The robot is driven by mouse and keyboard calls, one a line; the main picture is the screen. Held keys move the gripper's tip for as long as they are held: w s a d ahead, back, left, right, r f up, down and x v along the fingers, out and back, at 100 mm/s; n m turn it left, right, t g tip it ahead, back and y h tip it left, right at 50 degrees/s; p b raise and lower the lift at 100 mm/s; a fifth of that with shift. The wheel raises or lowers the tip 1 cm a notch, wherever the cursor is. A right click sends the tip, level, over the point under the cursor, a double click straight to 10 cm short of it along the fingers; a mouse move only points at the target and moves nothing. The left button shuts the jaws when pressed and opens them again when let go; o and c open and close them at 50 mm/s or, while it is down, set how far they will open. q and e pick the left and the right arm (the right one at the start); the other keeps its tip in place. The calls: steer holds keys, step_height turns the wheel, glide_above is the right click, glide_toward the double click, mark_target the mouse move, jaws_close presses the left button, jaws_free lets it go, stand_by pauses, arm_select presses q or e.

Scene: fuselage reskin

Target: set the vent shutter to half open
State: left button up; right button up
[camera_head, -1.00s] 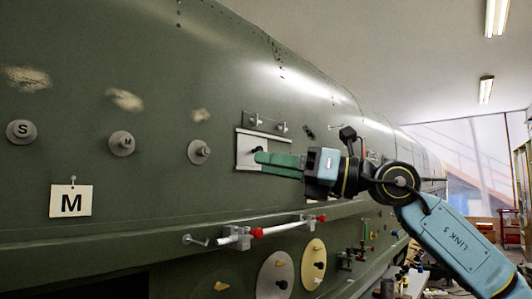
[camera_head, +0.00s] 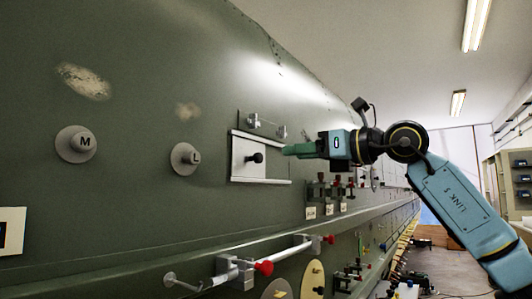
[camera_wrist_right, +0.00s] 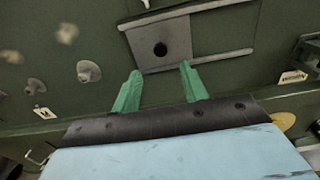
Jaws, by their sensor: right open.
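The vent shutter is a pale metal plate (camera_head: 243,151) with a black knob (camera_head: 257,157), set between two horizontal rails on the green fuselage skin. The plate covers the left part of the rails; green skin shows between them on the right. My right gripper (camera_head: 287,150), with green fingers, is just right of the knob and apart from it. In the right wrist view, the open fingers (camera_wrist_right: 159,85) point toward the plate (camera_wrist_right: 176,38), and the knob (camera_wrist_right: 160,49) stands ahead between their lines, with nothing held. My left gripper is not in view.
Below, a horizontal bar with red ends (camera_head: 290,252) juts from the skin. Several small clamps (camera_head: 330,188) are at lower right.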

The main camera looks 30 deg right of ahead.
mark_target(261, 157)
steer(key=p+x, duration=0.2)
steer(key=x, duration=0.6)
steer(key=shift+w+a, duration=0.1)
steer(key=shift+w, duration=0.3)
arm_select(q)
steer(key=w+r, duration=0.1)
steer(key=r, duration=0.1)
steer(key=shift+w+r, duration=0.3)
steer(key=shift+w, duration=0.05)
arm_select(e)
jaws_close()
